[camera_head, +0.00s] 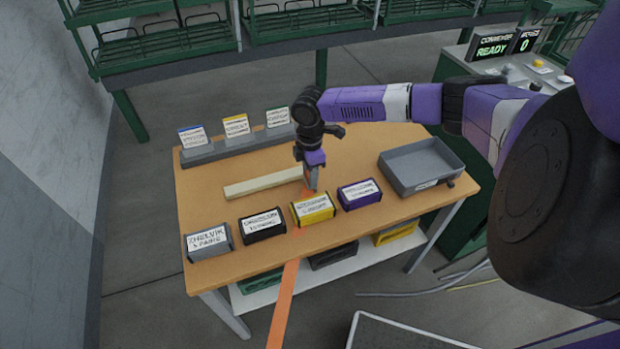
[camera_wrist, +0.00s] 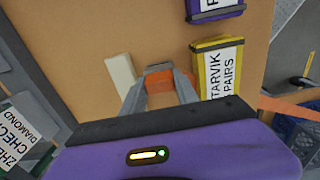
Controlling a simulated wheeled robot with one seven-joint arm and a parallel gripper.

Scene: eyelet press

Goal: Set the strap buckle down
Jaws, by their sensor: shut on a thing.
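My gripper (camera_head: 311,185) points down over the middle of the wooden table (camera_head: 345,222), behind the yellow box. It is shut on the end of an orange strap; the strap (camera_head: 284,305) runs forward from there and hangs over the table's front edge. In the wrist view, the fingers (camera_wrist: 160,78) close around the orange end piece (camera_wrist: 158,87), which I take to be the strap buckle. Its shape is partly hidden by the fingers. I cannot tell whether it touches the table. A pale bar (camera_head: 260,185) lies just left of the gripper, also in the wrist view (camera_wrist: 121,76).
Grey (camera_head: 208,243), black (camera_head: 262,226), yellow (camera_head: 313,208) and purple (camera_head: 360,194) labelled boxes line the table front. A grey tray (camera_head: 422,167) stands right. A grey rack (camera_head: 230,147) with label cards is at the back left. Bare wood lies between rack and bar.

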